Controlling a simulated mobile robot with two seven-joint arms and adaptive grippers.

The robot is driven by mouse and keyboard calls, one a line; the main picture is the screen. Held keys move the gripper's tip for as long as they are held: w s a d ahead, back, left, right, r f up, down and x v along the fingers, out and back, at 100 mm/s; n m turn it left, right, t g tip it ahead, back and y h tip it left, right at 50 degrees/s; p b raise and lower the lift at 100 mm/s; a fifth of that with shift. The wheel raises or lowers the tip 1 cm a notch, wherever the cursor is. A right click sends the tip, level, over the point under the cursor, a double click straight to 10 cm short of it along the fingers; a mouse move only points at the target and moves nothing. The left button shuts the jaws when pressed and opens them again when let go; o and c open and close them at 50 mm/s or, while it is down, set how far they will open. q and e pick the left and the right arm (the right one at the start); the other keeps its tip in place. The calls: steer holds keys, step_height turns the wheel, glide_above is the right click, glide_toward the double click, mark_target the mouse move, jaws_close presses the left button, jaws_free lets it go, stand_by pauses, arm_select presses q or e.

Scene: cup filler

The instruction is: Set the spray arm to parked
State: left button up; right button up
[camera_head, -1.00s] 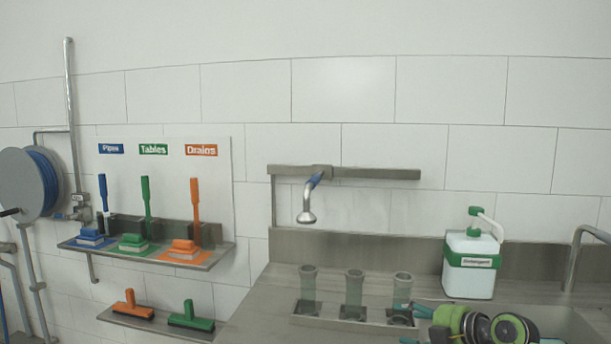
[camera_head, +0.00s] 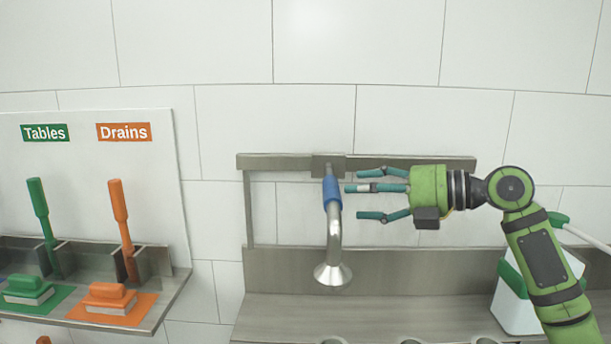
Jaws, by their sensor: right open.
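The spray arm (camera_head: 334,235) hangs from a carriage on a grey wall rail (camera_head: 270,162). It has a blue grip sleeve (camera_head: 332,193), a bent metal pipe and a flared spray head (camera_head: 333,273) that points down. The carriage sits left of the rail's middle. My right gripper (camera_head: 360,194) is open and empty, just right of the blue sleeve, with its teal fingers pointing left toward it. A small gap seems to show between fingertips and sleeve. My left gripper is not in view.
The cup rims (camera_head: 410,341) show at the bottom edge. At the left is a brush shelf (camera_head: 165,305) with a green brush (camera_head: 40,215) and an orange brush (camera_head: 120,220).

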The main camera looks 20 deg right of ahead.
mark_target(330, 185)
steer(key=shift+w+a+r+p, duration=0.2)
steer(key=shift+a+r+p, duration=0.2)
steer(key=shift+r, duration=0.1)
steer(key=shift+w+a+f+p, duration=0.1)
steer(key=shift+w+a+p, duration=0.35)
steer(key=shift+a+p, duration=0.2)
steer(key=shift+w+a+p, duration=0.45)
steer(key=shift+a+p, duration=0.05)
steer(key=shift+a, duration=0.1)
steer(key=shift+p+x, duration=0.45)
steer(key=shift+x, duration=0.65)
steer(key=shift+w+f, duration=0.3)
steer(key=shift+w, duration=0.05)
jaws_close()
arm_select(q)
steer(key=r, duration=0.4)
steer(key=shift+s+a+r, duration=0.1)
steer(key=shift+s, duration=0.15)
arm_select(e)
steer(key=shift+a, duration=0.1)
